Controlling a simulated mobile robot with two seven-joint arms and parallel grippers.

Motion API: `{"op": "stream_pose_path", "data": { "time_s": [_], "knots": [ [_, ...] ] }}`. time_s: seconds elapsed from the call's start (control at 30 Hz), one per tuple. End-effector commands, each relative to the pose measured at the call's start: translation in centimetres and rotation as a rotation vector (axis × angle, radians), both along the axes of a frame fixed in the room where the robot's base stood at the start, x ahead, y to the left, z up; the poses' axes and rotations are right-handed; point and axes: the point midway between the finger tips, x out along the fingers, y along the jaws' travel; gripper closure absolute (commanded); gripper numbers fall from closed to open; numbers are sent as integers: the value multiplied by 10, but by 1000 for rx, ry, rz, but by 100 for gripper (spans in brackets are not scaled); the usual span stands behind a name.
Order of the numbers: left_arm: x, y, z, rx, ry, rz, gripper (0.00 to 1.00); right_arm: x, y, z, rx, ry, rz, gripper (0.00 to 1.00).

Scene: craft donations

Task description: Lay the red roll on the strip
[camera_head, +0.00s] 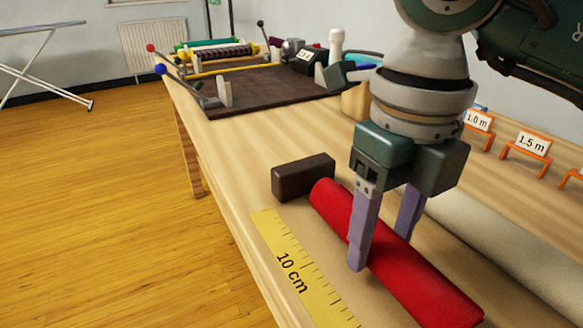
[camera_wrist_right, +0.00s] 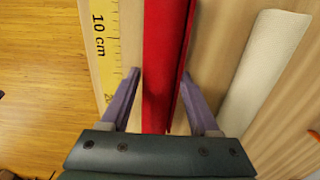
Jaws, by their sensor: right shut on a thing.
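The red roll (camera_head: 413,277) lies lengthwise along the table, beside the yellow measuring strip (camera_head: 293,273) marked 10 cm, not over it. In the right wrist view the red roll (camera_wrist_right: 165,60) runs between my fingers, with the yellow strip (camera_wrist_right: 103,35) to its left. My right gripper (camera_head: 382,235) points down and is shut on the red roll around its middle, one finger on each side. I cannot tell whether the roll touches the table. My left gripper is not in view.
A dark brown block (camera_head: 303,177) sits at the roll's far end. A pale roll (camera_head: 505,240) lies to the right. Small orange stands with 1.0 m (camera_head: 479,121) and 1.5 m (camera_head: 532,143) signs stand along the right edge. A dark mat (camera_head: 270,88) with tools lies farther back.

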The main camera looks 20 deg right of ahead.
Motion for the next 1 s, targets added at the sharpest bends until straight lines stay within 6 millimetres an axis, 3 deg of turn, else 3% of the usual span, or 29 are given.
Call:
{"op": "stream_pose_path", "data": {
  "time_s": [0.47, 0.5, 0.8, 1.0],
  "knots": [
    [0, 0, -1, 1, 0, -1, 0, 0, 0, -1, 0, -1, 0, 98],
    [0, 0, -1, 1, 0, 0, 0, 0, 0, -1, 0, -1, 0, 35],
    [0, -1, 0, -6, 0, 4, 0, 0, 0, -1, 0, -1, 0, 3],
    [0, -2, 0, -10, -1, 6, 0, 0, 0, -1, 0, 0, 0, 3]
  ]
}}
